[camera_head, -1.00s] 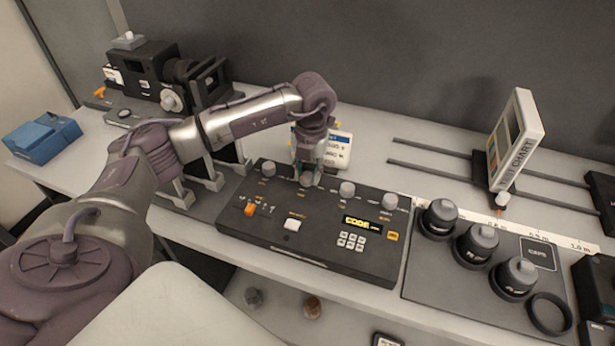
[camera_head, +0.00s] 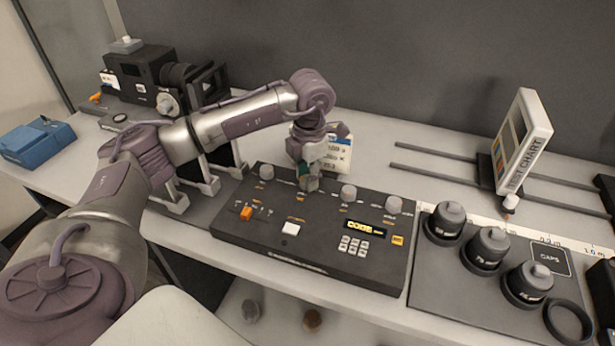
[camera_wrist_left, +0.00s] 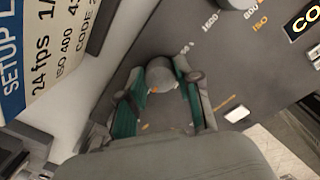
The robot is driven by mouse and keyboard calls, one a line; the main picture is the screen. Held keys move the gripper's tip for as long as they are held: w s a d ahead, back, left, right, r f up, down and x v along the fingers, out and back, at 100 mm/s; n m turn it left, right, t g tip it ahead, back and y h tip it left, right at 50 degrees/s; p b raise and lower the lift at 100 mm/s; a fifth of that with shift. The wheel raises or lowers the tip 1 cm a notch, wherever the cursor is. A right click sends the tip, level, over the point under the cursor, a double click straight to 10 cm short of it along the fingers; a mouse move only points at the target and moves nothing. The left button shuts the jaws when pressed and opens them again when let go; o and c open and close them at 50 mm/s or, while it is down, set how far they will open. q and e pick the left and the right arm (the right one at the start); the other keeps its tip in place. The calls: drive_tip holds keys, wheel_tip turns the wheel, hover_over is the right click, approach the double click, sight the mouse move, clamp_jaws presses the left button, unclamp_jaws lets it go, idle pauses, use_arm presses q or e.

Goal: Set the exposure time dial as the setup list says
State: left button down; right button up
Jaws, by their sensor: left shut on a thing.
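The black control panel (camera_head: 275,238) lies on the table, with several grey dials along its back edge. My left gripper (camera_head: 308,182) is over the second dial from the left, which it mostly hides in the head view. In the left wrist view the gripper (camera_wrist_left: 162,95) has its green-padded fingers around this grey dial (camera_wrist_left: 160,75). The dial's label is hidden. The setup list (camera_head: 337,155) stands behind the panel, partly covered by the gripper. In the wrist view its visible text includes "24 fps", "ISO 400" and "CODE". My right gripper is not in view.
The panel also has an orange switch (camera_head: 246,213), a white button (camera_head: 290,229), a keypad and a lit display (camera_head: 364,227). Several capped black lenses stand on a mat at right. A test chart (camera_head: 522,142) stands on rails behind. A camera (camera_head: 145,78) is at back left.

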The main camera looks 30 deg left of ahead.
use_arm(q)
drive_tip(key=shift+r, duration=0.1)
idle(0.4)
drive_tip(key=c, duration=0.8)
unclamp_jaws()
drive_tip(key=r, duration=1.2)
drive_tip(key=shift+s+d, duration=0.1)
drive_tip(key=shift+d, duration=0.15)
